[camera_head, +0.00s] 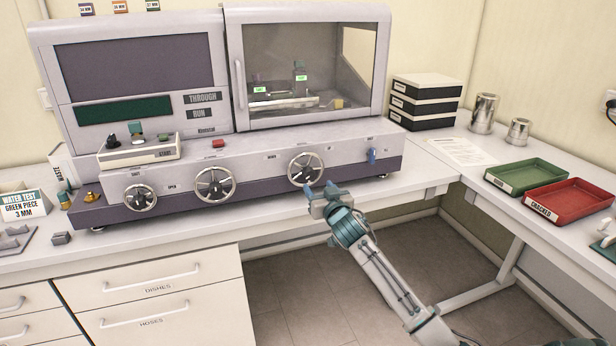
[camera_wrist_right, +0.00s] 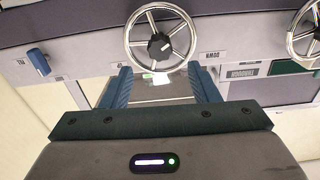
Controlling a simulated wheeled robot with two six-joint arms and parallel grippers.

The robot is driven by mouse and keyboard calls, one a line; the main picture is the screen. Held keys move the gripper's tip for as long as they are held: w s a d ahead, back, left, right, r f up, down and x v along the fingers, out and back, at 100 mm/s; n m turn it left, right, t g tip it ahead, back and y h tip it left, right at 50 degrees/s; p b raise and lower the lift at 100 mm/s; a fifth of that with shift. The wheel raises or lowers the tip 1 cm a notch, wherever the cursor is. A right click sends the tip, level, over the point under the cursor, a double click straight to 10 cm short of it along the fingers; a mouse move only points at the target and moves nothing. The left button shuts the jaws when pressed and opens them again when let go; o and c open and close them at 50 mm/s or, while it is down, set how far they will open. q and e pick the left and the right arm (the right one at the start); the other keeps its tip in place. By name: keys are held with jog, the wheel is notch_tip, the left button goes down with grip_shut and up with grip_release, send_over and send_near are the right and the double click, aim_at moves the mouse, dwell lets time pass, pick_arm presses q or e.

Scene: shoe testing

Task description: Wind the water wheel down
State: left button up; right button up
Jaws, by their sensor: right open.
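Three spoked metal handwheels sit on the front of the grey testing machine (camera_head: 240,155). The right one (camera_head: 305,168) has a dark hub; in the wrist view this wheel (camera_wrist_right: 160,42) appears upside down with a DOWN label beside it. I take it as the water wheel, but no word "water" is readable on it. The middle wheel (camera_head: 214,185) and left wheel (camera_head: 140,198) stand to its left. My right gripper (camera_head: 321,192) is open and empty, just below and in front of the right wheel; its fingers (camera_wrist_right: 160,82) are apart and do not visibly grip the rim. My left gripper is out of view.
A blue lever (camera_head: 371,156) is right of the right wheel. A red button (camera_head: 218,143) sits above the middle wheel. Green (camera_head: 520,175) and red (camera_head: 570,199) trays lie on the right bench. Open floor (camera_head: 300,300) is below the machine.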

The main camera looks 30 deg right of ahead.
aim_at(310, 176)
jog(key=p+x, duration=0.1)
jog(key=x, duration=0.4)
jog(key=shift+w+r, duration=0.1)
jog(key=shift+w, duration=0.25)
jog(key=shift+w+d+p, duration=0.25)
jog(key=shift+w+p, duration=0.15)
jog(key=shift+w, duration=0.3)
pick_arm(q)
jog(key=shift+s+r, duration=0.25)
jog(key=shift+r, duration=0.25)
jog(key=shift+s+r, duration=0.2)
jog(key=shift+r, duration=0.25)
pick_arm(e)
jog(key=c, duration=1)
